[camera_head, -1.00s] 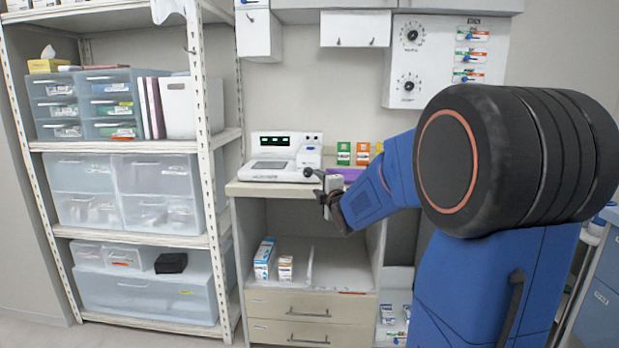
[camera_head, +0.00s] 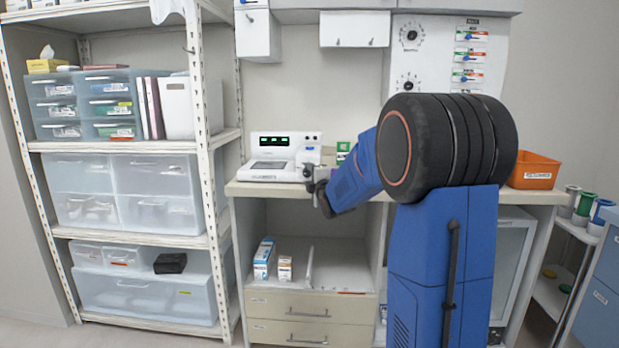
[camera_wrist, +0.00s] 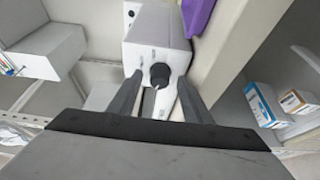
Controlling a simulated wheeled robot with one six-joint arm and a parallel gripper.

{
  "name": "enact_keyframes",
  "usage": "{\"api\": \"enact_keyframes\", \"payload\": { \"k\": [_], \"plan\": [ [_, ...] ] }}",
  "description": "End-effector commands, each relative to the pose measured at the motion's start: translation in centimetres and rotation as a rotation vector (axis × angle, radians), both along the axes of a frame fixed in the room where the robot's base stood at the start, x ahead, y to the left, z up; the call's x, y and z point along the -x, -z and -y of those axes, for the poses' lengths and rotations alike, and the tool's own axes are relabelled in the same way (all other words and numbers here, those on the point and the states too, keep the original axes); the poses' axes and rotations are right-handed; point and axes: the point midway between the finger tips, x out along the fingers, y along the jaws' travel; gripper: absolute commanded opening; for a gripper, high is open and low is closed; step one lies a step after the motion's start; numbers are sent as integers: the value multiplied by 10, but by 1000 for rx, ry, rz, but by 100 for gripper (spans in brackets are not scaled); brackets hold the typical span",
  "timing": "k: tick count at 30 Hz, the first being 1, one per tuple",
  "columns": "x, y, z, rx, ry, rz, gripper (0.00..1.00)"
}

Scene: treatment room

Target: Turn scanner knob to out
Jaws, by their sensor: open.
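The scanner (camera_head: 270,172) is a white device with a dark display and green digits, on the counter left of my arm. Its white housing (camera_wrist: 157,45) fills the top middle of the wrist view. A dark round knob (camera_wrist: 160,74) sticks out of the housing and also shows in the head view (camera_head: 308,171). My gripper (camera_wrist: 160,95) is open, with one finger on each side of the knob. Whether the fingers touch it I cannot tell. The markings around the knob are too small to read. In the head view my gripper (camera_head: 313,184) is small at the counter's front edge.
An open shelf below the counter holds a blue-white box (camera_head: 264,258) and a smaller box (camera_head: 285,268). A purple object (camera_wrist: 196,14) lies near the scanner. A storage rack (camera_head: 205,110) stands to the left. An orange bin (camera_head: 535,171) sits at the counter's right.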

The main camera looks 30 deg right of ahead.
Motion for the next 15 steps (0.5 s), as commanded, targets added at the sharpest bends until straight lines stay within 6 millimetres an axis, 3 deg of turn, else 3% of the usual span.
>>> {"api": "enact_keyframes", "payload": {
  "k": [2,7,15],
  "plan": [
    [0,0,0,0,0,0,42],
    [0,0,0,0,0,0,4],
    [0,1,0,-15,0,8,4]
  ]
}}
